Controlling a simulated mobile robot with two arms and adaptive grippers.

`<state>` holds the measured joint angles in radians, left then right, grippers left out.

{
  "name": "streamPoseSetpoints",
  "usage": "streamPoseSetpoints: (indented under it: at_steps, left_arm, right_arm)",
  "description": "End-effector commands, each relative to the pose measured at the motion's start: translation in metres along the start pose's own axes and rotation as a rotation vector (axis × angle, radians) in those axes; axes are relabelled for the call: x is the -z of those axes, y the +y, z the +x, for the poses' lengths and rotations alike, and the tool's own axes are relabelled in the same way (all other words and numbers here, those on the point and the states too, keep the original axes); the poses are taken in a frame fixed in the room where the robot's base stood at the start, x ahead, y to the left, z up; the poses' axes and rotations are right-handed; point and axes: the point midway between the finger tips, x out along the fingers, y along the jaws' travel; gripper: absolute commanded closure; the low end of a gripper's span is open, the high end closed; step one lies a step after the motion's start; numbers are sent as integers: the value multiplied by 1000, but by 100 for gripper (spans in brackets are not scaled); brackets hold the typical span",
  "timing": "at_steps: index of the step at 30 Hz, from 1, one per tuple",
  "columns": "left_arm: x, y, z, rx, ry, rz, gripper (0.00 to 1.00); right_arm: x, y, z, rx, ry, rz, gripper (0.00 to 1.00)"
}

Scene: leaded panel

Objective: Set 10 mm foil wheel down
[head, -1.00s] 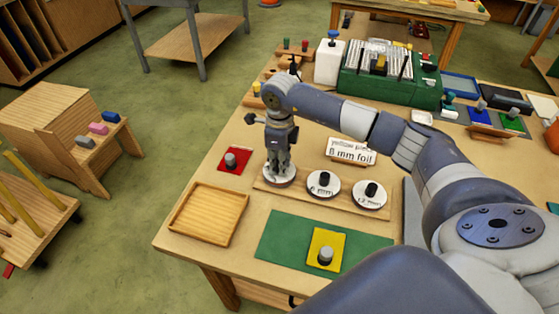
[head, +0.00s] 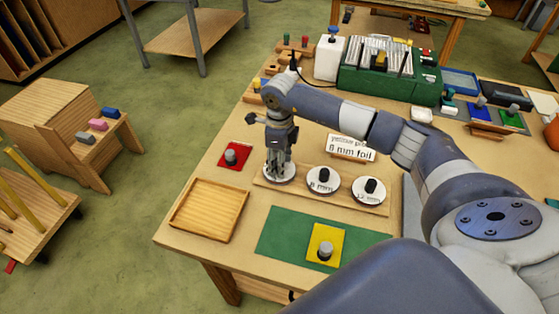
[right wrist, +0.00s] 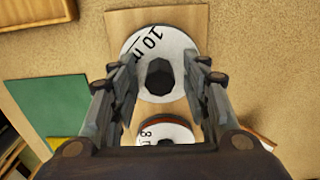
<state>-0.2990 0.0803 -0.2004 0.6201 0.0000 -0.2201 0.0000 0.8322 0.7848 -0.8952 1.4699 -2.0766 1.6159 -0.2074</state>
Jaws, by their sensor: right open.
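The 10 mm foil wheel (right wrist: 136,55) is a white disc with a black knob (right wrist: 158,77). It lies flat at the left end of a wooden board (head: 320,196), as the head view (head: 279,178) shows. My right gripper (head: 279,163) points down over it. In the right wrist view the open fingers (right wrist: 160,90) stand on either side of the knob, with gaps visible. The 8 mm wheel (head: 322,182) sits mid-board, and another white wheel (head: 369,193) sits at the right end. My left gripper is out of view.
A sign reading "8 mm foil" (head: 350,147) stands behind the board. A red square with a grey knob (head: 234,155) and an empty wooden tray (head: 208,211) are to the left. A yellow square (head: 326,243) lies on a green mat (head: 283,238) in front.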

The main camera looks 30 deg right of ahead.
Motion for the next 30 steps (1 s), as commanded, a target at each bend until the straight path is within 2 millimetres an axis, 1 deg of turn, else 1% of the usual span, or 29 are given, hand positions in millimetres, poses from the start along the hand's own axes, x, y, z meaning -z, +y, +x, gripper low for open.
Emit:
streamPoseSetpoints:
  at_steps: [2, 5, 12, 15, 18, 22, 30]
  left_arm:
    - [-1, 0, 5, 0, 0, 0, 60]
    - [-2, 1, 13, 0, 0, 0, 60]
    - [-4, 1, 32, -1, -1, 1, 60]
    - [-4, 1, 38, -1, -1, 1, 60]
    - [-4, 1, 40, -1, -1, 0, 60]
    - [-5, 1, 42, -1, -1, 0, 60]
    - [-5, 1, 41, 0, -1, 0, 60]
  right_arm:
    - [-1, -1, -8, 3, -5, -1, 57]
    - [-1, -1, -26, 5, -5, -1, 57]
    - [-2, -1, -79, 4, -6, -1, 57]
    - [-1, -1, -97, 3, -4, -1, 57]
    - [-1, 0, -110, 1, -3, -1, 57]
    - [0, 0, -119, 1, -2, 0, 57]
    - [0, 0, -121, 0, 0, 0, 57]
